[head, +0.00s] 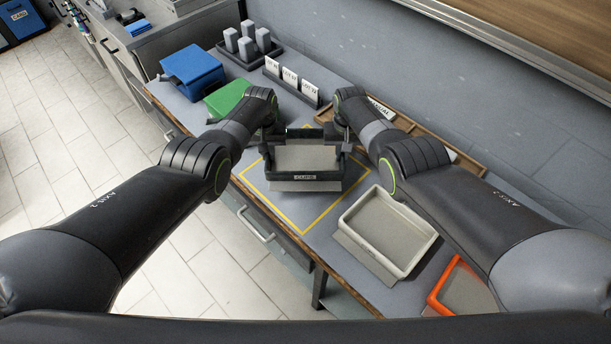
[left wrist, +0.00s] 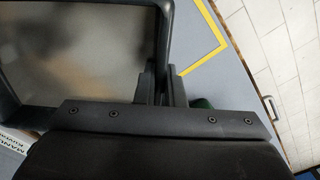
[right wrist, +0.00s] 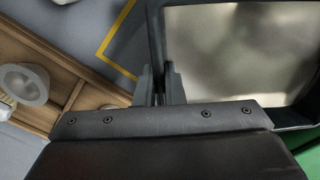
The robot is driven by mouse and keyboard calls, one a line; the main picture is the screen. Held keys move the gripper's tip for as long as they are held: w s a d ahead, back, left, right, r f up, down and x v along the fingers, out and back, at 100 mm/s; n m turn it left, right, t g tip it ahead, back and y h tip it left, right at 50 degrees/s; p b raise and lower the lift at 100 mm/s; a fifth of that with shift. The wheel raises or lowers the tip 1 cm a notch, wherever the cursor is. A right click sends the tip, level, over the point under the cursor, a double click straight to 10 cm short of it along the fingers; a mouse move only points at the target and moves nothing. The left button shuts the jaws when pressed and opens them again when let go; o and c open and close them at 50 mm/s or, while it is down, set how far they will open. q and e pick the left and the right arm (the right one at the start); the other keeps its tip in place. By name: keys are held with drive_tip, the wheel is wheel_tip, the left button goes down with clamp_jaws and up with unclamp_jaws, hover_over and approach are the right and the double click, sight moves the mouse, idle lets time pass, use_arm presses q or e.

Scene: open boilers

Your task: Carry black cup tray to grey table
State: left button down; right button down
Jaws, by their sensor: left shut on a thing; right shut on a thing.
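The black cup tray (head: 306,176), with a "CUPS" label on its front, is over the yellow-outlined square on the grey table (head: 345,205). It looks empty, with a pale floor. I cannot tell for sure whether it touches the table. My left gripper (head: 270,135) is shut on the tray's left side wall; the tray also shows in the left wrist view (left wrist: 85,50). My right gripper (head: 342,135) is shut on the right side wall; the tray also shows in the right wrist view (right wrist: 235,50).
A beige tray (head: 390,230) and an orange tray (head: 468,290) stand to the right. A blue box (head: 192,70), a green box (head: 228,98), grey posts (head: 247,48) and white cards (head: 290,82) stand behind on the left. A wooden organiser (head: 432,146) lies along the wall.

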sight(270, 163)
use_arm(q)
drive_tip(key=shift+w+f, duration=0.1)
drive_tip(key=shift+f, duration=0.15)
use_arm(e)
drive_tip(key=shift+w+f, duration=0.1)
drive_tip(key=shift+f, duration=0.15)
use_arm(q)
drive_tip(key=shift+r, duration=0.1)
use_arm(e)
drive_tip(key=shift+r, duration=0.1)
use_arm(q)
drive_tip(key=shift+r, duration=0.1)
drive_tip(key=shift+f, duration=0.3)
use_arm(e)
drive_tip(key=shift+f, duration=0.2)
